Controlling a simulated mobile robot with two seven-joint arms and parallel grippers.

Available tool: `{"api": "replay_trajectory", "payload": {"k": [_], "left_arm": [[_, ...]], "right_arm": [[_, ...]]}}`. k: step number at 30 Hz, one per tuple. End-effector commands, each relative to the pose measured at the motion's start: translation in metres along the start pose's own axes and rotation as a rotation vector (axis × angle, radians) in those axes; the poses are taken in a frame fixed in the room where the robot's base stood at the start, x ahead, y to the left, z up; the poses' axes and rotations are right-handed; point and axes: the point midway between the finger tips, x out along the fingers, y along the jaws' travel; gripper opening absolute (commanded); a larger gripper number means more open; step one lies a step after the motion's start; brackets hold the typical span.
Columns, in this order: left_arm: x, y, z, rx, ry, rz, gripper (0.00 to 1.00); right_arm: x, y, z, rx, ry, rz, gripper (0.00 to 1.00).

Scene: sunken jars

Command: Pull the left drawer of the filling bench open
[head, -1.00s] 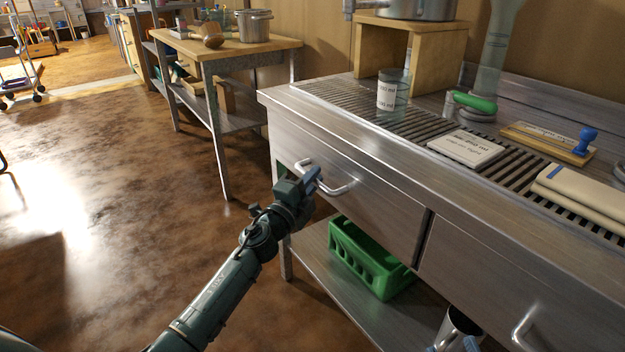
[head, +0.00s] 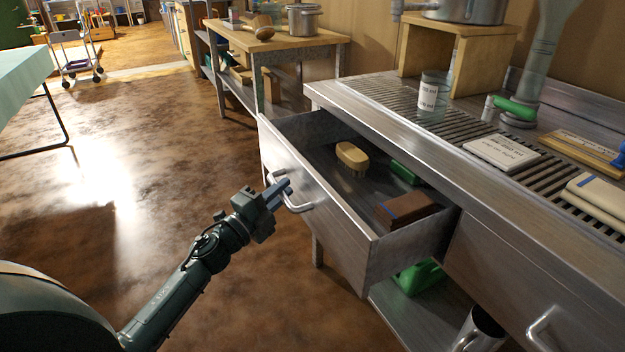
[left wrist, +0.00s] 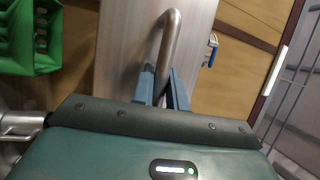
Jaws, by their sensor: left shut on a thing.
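The left drawer (head: 320,220) of the filling bench (head: 385,125) stands pulled well out, and its inside shows. In it lie a tan brush (head: 352,156), a green item (head: 404,172) and a brown block with a blue strip (head: 405,208). My left gripper (head: 284,190) is at the drawer's front, shut on the bar handle (head: 300,207). In the left wrist view the fingers (left wrist: 163,92) are at the curved metal handle (left wrist: 172,30). My right gripper is not in view.
The right drawer's handle (head: 541,330) shows at lower right. A green crate (head: 420,276) and a metal jug (head: 480,332) are on the lower shelf. A glass beaker (head: 432,97) stands on the slatted top. Open brown floor (head: 130,190) lies left.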

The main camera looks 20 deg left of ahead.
Motion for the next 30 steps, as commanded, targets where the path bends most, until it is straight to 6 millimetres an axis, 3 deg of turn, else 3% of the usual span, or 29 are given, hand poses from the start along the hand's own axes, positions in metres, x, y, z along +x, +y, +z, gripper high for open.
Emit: {"api": "replay_trajectory", "payload": {"k": [6, 12, 19, 30], "left_arm": [[-0.05, -0.01, 0.019, 0.0, 0.003, 0.004, 0.0], [-0.079, -0.017, 0.032, 0.0, 0.004, 0.001, 0.0], [-0.096, -0.021, 0.04, -0.001, 0.002, -0.001, 0.0], [-0.1, -0.021, 0.041, -0.001, 0.003, -0.001, 0.0]], "right_arm": [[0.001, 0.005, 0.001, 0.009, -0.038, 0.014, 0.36], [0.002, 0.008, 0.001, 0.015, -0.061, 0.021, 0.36], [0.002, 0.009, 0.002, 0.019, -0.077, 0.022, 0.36], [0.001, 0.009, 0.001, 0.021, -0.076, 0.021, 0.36]]}}
